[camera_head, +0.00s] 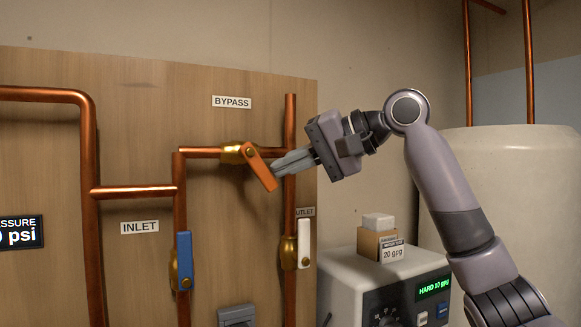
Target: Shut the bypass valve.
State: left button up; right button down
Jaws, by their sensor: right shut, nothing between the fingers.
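The bypass valve (231,153) is a brass body on the horizontal copper pipe under the BYPASS label (231,102). Its orange lever handle (259,167) slants down to the right, neither in line with the pipe nor square across it. My right gripper (276,170) comes in from the right, shut and empty. Its fingertips are at the right side of the orange handle's lower part; I cannot tell whether they touch it. The fingers hide part of the vertical outlet pipe. My left gripper is out of view.
The inlet valve's blue handle (184,260) and the outlet valve's white handle (304,243) hang upright below. A softener unit (365,280) with small boxes on top stands at the lower right, before a pale tank (510,190). The wall above the BYPASS label is clear.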

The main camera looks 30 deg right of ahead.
aim_at(265, 182)
jog(key=shift+a+f+m+t+y+b, duration=0.25)
jog(key=shift+f+m+y+b, duration=0.15)
jog(key=shift+f+y+b, duration=0.15)
jog(key=shift+a+f+m+t+y+b, duration=0.1)
jog(key=shift+f+m+t+y+b, duration=0.15)
jog(key=shift+f+m+y+b, duration=0.25)
jog(key=shift+a+f+m+t+y+b, duration=0.4)
jog(key=shift+m+y+b, duration=0.2)
jog(key=shift+b, duration=0.35)
jog(key=shift+w+a+f+m+t+y+b, duration=0.1)
jog(key=shift+a+m+t+y+b, duration=0.25)
jog(key=shift+m+t+b, duration=0.2)
